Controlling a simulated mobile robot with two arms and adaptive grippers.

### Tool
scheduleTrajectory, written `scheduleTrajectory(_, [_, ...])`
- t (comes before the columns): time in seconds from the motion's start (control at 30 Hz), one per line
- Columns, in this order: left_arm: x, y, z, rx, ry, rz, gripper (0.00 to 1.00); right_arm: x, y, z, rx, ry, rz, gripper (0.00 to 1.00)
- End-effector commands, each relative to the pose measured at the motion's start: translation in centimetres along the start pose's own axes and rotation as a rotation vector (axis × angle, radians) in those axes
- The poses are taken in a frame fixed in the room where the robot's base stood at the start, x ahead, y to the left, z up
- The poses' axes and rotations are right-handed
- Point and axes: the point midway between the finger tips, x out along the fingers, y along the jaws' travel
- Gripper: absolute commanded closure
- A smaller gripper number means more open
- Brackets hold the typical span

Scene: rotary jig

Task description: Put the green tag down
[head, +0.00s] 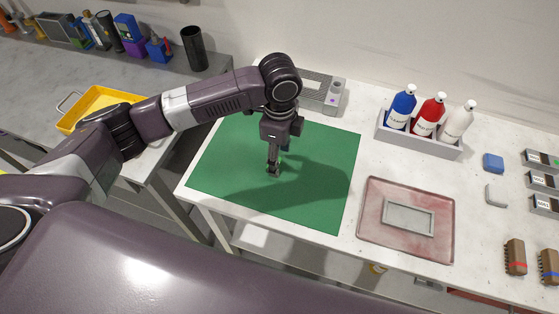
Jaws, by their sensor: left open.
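I cannot make out the green tag; it may be hidden by my left gripper or blend into the green mat. My left gripper (274,171) points down over the middle of the green mat (325,198), its fingertips at or just above the surface. It is open, though the gap between its fingers is hard to see from here. No held object shows at the fingertips. My right gripper is out of view.
A grey device (334,97) stands behind the mat. A pinkish tray (377,225) with a grey frame (409,206) lies right of it. A grey caddy (430,145) holds blue, red and white bottles. A yellow tray (75,115) is on the left table.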

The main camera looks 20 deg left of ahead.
Motion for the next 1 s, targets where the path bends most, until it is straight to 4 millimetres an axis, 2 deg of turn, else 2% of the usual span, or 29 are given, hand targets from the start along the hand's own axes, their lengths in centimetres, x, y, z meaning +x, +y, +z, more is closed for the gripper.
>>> scheduleTrajectory(0.2, [-4.8, -0.1, -0.1, 0.001, 0.002, -0.004, 0.47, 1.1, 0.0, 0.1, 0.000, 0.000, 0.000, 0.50])
scheduleTrajectory(0.43, [-8.5, -0.1, -0.1, 0.001, 0.001, -0.001, 0.47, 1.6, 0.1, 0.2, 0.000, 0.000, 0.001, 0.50])
scheduleTrajectory(0.6, [-9.6, 0.0, 0.0, 0.001, 0.001, 0.000, 0.47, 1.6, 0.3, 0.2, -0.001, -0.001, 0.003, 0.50])
scheduleTrajectory(1.0, [-9.6, 0.0, 0.0, 0.001, 0.000, 0.001, 0.47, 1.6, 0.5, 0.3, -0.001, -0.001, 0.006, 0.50])
